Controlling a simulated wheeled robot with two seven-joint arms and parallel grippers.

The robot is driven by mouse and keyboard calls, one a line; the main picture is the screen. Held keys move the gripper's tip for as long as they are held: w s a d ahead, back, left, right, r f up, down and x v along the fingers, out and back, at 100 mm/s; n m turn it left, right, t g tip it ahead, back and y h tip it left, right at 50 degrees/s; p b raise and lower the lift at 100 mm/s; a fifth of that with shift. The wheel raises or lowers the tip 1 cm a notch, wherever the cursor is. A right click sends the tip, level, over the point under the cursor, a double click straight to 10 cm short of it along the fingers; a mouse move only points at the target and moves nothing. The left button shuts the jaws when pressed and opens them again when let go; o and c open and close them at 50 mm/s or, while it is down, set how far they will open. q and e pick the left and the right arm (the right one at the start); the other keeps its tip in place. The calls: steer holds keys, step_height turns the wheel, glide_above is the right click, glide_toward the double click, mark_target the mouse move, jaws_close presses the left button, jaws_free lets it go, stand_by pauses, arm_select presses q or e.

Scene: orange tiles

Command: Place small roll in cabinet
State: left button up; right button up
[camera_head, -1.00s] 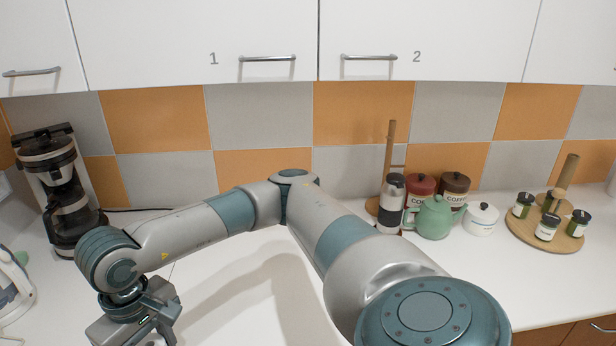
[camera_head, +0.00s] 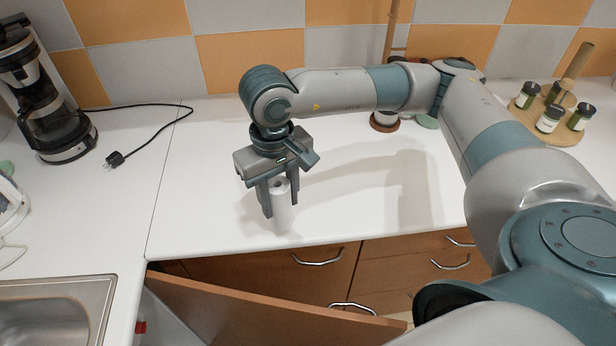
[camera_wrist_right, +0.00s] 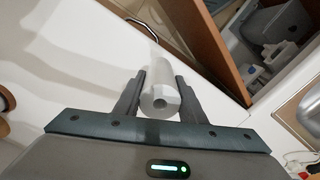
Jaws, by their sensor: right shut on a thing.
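My right gripper (camera_head: 279,207) is shut on a small white roll (camera_head: 282,214). The roll is upright between the two fingers, over the front part of the white counter; I cannot tell whether its base touches it. In the right wrist view the roll (camera_wrist_right: 162,96) lies between the fingertips (camera_wrist_right: 158,84), its hollow end towards the camera. Below the counter, a brown cabinet door (camera_head: 265,315) stands open, swung outwards. The open cabinet (camera_wrist_right: 268,58) with pale items inside shows at the upper right of the wrist view. My left gripper is not in view.
A sink (camera_head: 55,310) is at the lower left, a coffee maker (camera_head: 50,110) with a loose cord at the back left. A round wooden rack (camera_head: 548,125) with several jars stands at the back right. Closed drawers (camera_head: 420,265) sit right of the door. The middle counter is clear.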

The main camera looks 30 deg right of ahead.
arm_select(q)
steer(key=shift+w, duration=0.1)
arm_select(e)
steer(key=shift+d, duration=0.25)
